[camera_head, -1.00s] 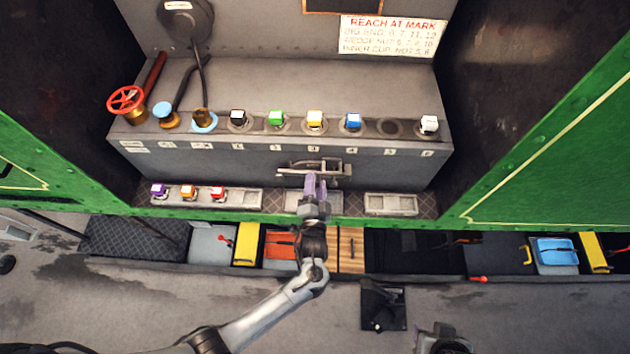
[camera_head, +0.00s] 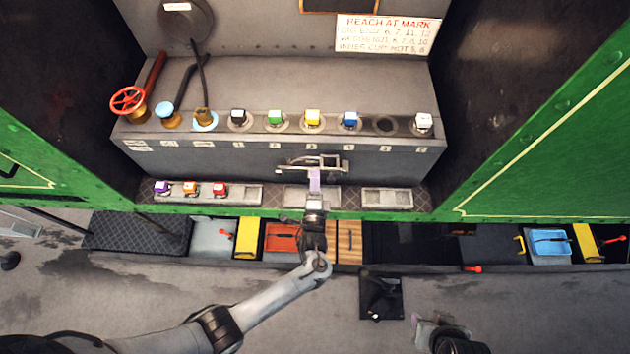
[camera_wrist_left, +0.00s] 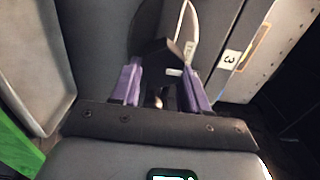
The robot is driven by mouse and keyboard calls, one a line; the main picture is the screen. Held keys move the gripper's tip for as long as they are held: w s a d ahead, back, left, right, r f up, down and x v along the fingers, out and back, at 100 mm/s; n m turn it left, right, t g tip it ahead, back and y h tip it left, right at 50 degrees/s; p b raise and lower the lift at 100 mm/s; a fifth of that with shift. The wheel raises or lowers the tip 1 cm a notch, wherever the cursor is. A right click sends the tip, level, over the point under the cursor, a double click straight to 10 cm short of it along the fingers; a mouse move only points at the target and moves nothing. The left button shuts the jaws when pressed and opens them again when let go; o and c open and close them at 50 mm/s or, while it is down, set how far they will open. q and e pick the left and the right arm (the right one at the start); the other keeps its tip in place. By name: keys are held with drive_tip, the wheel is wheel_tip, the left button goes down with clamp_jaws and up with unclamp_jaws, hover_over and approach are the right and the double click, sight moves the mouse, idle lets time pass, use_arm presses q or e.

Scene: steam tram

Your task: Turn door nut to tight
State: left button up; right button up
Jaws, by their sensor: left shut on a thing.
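My left gripper (camera_head: 314,181) points at the front of the grey box, with its purple fingertips just below the metal latch bar (camera_head: 325,165). In the left wrist view, the two purple fingers (camera_wrist_left: 160,85) stand on either side of a dark door nut (camera_wrist_left: 158,55), and the gripper is shut on it. The nut's far side and exact angle are hidden. In the head view the gripper covers the nut. My right gripper (camera_head: 428,325) is low at the bottom right, away from the box, and its jaws are too unclear to read.
Colored cups (camera_head: 312,118) line the box top, beside a red handwheel (camera_head: 128,101). A lower ledge holds purple, orange and red cups (camera_head: 190,188) and empty trays (camera_head: 387,198). Green side walls (camera_head: 545,140) flank the bay. A tag marked 3 (camera_wrist_left: 231,58) shows in the wrist view.

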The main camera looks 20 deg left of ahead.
idle(0.4)
use_arm(q)
drive_tip(key=o, duration=1.1)
drive_tip(key=shift+c, duration=0.2)
drive_tip(key=v, duration=1)
drive_tip(key=shift+s+d, duration=0.15)
drive_tip(key=shift+s, duration=0.25)
